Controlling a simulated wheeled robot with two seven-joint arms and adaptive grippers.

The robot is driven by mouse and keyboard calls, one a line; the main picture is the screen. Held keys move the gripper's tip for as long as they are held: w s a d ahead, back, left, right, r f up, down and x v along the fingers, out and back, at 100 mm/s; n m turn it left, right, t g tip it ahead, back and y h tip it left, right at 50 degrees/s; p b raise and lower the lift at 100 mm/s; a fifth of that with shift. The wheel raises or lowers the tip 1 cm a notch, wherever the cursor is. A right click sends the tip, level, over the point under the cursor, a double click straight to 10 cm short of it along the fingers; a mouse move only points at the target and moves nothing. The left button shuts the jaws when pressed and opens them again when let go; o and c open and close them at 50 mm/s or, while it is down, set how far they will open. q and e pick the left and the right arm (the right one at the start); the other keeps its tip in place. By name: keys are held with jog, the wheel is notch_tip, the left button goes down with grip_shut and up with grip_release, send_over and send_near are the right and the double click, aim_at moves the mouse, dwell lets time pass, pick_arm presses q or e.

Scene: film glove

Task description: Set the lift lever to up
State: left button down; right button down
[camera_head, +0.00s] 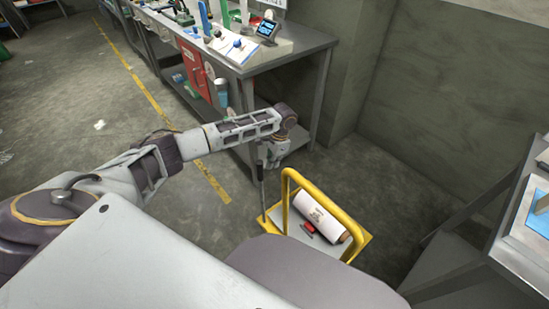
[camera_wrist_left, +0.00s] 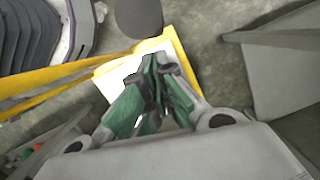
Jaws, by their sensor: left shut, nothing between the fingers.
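A thin dark upright rod (camera_head: 262,185), which looks like the lift lever, stands at the left side of a yellow cart (camera_head: 364,240). Its top is close to my left gripper (camera_head: 274,160), and I cannot tell whether they touch. The left gripper points down over the cart's far left side. In the left wrist view its green fingers (camera_wrist_left: 158,72) are together with nothing between them. The cart's pale deck and yellow edge (camera_wrist_left: 180,55) show beyond them. I cannot make out the rod there. My right gripper is not in view.
A white roll (camera_head: 320,215) and a small red item (camera_head: 308,229) lie on the cart. A grey workbench (camera_head: 300,45) with tools stands behind my left arm. Another bench (camera_head: 500,240) is at the right. Open floor lies left, with a yellow line (camera_head: 145,88).

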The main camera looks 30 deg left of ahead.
aim_at(263, 179)
pick_arm(q)
jog(key=shift+s+a+f, duration=0.1)
jog(key=shift+s+a, duration=0.5)
jog(key=shift+s, duration=0.3)
jog(key=shift+s+a+f, duration=0.1)
jog(key=shift+s+a, duration=0.45)
jog(key=shift+s, duration=0.3)
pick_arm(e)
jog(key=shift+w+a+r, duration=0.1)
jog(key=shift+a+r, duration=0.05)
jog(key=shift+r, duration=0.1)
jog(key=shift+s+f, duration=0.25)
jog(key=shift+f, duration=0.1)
pick_arm(q)
jog(key=shift+s+a, duration=0.1)
jog(key=shift+s, duration=0.05)
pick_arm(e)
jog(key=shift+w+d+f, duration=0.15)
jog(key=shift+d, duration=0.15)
pick_arm(q)
jog(key=shift+s+a+p, duration=0.1)
jog(key=shift+s+p, duration=0.2)
jog(key=shift+p, duration=0.2)
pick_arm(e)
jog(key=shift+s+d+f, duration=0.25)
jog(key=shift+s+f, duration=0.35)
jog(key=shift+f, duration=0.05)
